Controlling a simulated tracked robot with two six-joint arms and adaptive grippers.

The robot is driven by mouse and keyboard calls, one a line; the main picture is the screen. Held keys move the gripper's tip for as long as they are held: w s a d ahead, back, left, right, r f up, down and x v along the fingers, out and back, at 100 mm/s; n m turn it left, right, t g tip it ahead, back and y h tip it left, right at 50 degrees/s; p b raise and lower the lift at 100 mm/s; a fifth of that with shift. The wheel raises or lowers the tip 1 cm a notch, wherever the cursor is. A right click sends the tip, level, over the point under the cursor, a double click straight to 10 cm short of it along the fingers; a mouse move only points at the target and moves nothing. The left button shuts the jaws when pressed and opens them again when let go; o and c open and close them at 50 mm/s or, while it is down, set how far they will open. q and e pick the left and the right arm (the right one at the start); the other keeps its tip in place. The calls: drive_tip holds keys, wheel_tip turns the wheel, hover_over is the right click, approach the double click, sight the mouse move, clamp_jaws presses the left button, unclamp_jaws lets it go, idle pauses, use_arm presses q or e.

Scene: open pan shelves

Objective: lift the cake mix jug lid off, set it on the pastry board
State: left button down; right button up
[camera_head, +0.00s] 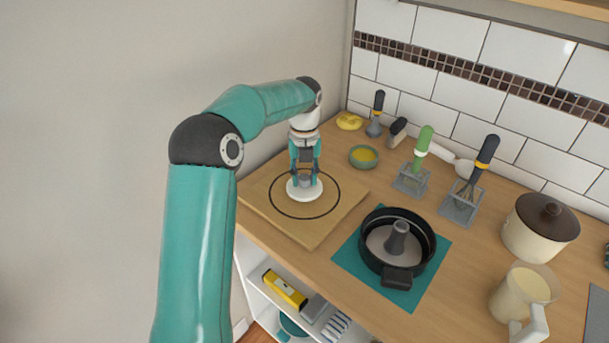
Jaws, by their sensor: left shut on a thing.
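My left gripper (305,178) points down and is shut on the grey knob of a round white lid (303,193). The lid is level and inside the dark ring drawn on the wooden pastry board (258,201). It looks to be at the board's surface, but I cannot tell whether it touches. The cake mix jug (510,302) stands at the lower right, uncovered, with pale cream mix and a white handle. My right gripper is not in view.
A black ring cake pan (371,251) sits on a teal mat (351,262). A cream pot with brown lid (540,227) stands behind the jug. Utensil holders (461,208) and a green bowl (364,158) are towards the wall. Shelves below hold a yellow box (284,289).

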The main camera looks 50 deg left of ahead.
use_arm(q)
drive_tip(key=shift+f, duration=0.4)
idle(0.4)
drive_tip(key=c, duration=0.7)
unclamp_jaws()
drive_tip(key=shift+r, duration=0.15)
drive_tip(key=shift+r+p, duration=3.7)
drive_tip(key=shift+r, duration=0.2)
